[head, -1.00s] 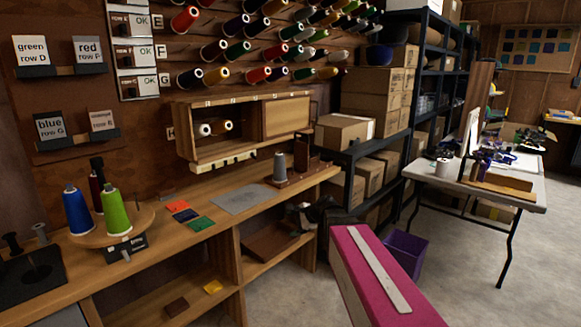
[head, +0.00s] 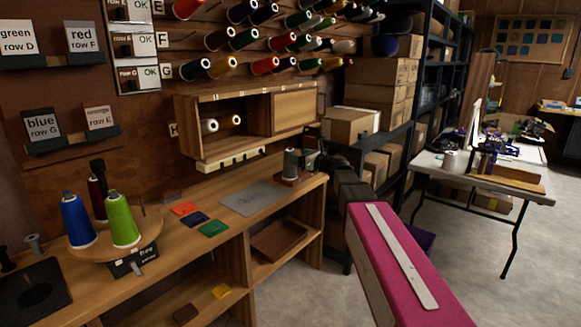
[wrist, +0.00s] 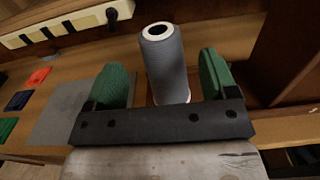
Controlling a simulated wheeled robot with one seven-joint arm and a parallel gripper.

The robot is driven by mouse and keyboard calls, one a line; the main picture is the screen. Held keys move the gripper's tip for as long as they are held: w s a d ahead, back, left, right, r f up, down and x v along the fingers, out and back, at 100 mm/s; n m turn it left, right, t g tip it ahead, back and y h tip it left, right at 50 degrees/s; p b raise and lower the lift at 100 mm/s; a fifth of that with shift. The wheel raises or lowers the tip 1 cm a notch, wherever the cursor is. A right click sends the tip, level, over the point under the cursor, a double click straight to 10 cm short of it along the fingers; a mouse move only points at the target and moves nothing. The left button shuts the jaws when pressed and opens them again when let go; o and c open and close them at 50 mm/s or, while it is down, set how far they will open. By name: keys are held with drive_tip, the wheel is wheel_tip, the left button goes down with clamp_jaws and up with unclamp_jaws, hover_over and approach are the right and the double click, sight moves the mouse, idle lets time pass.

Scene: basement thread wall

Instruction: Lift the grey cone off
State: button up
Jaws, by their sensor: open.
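The grey cone (head: 290,163) stands upright on a small brown wooden stand at the right end of the wooden bench. In the wrist view the grey cone (wrist: 165,62) rises just beyond and between the two green finger pads. My gripper (wrist: 160,85) is open, with one pad to the left of the cone and one to the right. Neither pad appears to touch it. In the head view my gripper (head: 312,160) is at the cone's right side, partly hidden by my own dark wrist.
A grey mat (head: 252,198) and colored swatches (head: 198,217) lie left of the cone. Blue and green cones (head: 123,222) stand on a round turntable further left.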

drive_tip(key=x, duration=0.5)
drive_tip(key=shift+w+a, duration=0.25)
drive_tip(key=shift+w, duration=0.05)
drive_tip(key=c, duration=1.3)
